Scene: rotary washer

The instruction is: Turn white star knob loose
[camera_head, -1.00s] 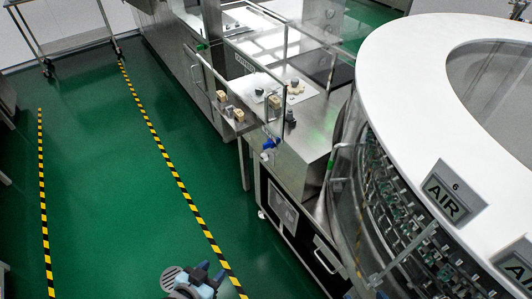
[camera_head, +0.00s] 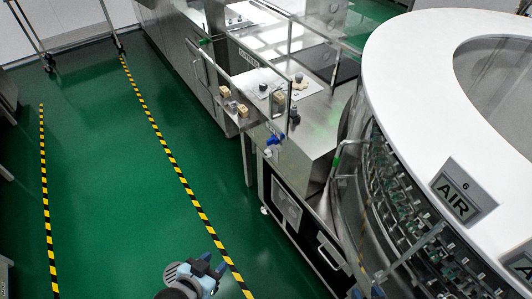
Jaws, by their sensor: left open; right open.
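A small white knob (camera_head: 267,153), likely the star knob, sits just below a blue knob (camera_head: 274,140) at the lower corner of the clear guard panel; its star shape is too small to make out. My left gripper (camera_head: 213,262) is open and empty at the bottom, over the green floor, well below and left of the knob. My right gripper (camera_head: 367,292) shows only partly at the bottom edge, in front of the washer. It is open and far from the knob.
A steel cabinet (camera_head: 295,160) stands beside the knobs. The round washer with its white top (camera_head: 405,60) and an AIR sign (camera_head: 463,192) fills the right. Yellow-black tape (camera_head: 170,158) marks the floor. The green floor (camera_head: 110,190) on the left is clear.

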